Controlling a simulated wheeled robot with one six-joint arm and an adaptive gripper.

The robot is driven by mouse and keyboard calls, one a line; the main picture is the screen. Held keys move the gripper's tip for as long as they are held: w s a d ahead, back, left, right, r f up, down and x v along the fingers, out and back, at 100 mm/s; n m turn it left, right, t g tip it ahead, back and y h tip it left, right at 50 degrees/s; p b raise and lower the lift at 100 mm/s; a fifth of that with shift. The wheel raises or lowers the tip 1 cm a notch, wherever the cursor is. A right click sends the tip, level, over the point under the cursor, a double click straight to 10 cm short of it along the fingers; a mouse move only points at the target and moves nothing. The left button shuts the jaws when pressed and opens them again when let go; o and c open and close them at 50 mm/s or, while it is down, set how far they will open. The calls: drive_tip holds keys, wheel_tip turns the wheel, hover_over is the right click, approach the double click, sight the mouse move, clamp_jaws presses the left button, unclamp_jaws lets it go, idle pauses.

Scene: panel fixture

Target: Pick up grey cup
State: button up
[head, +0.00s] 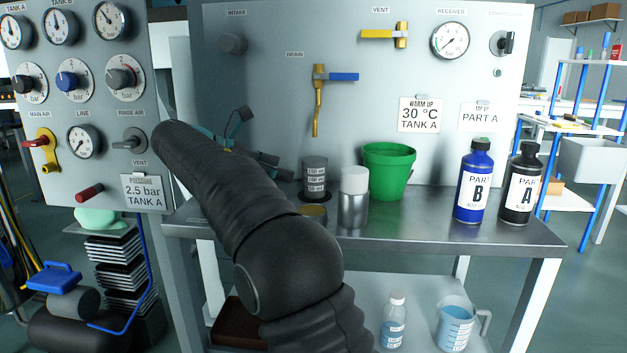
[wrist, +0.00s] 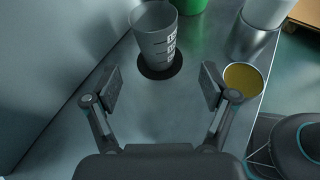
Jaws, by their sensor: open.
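The grey cup (head: 315,177) is dark, translucent and marked with labels. It stands upright on a dark round mat on the metal bench, right of my gripper in the head view. In the wrist view the grey cup (wrist: 157,38) stands ahead of the fingers on its black mat (wrist: 160,68). My gripper (wrist: 158,88) is open and empty, its two fingers spread with the cup beyond their tips, apart from it. In the head view my gripper (head: 268,158) is partly hidden behind my arm.
A shallow tin with a yellowish top (wrist: 243,77) lies close by the right finger. A silver canister (head: 354,200), green pot (head: 388,170), blue bottle (head: 473,185) and black bottle (head: 521,188) stand to the right. The upright panel (head: 270,75) rises behind the bench.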

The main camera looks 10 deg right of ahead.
sight(305, 175)
drive_tip(key=b+x, duration=0.1)
drive_tip(key=x, duration=0.6)
drive_tip(key=shift+b+x, duration=0.6)
drive_tip(key=shift+x, duration=1.95)
drive_tip(key=shift+w+a, duration=0.15)
drive_tip(key=c, duration=1.3)
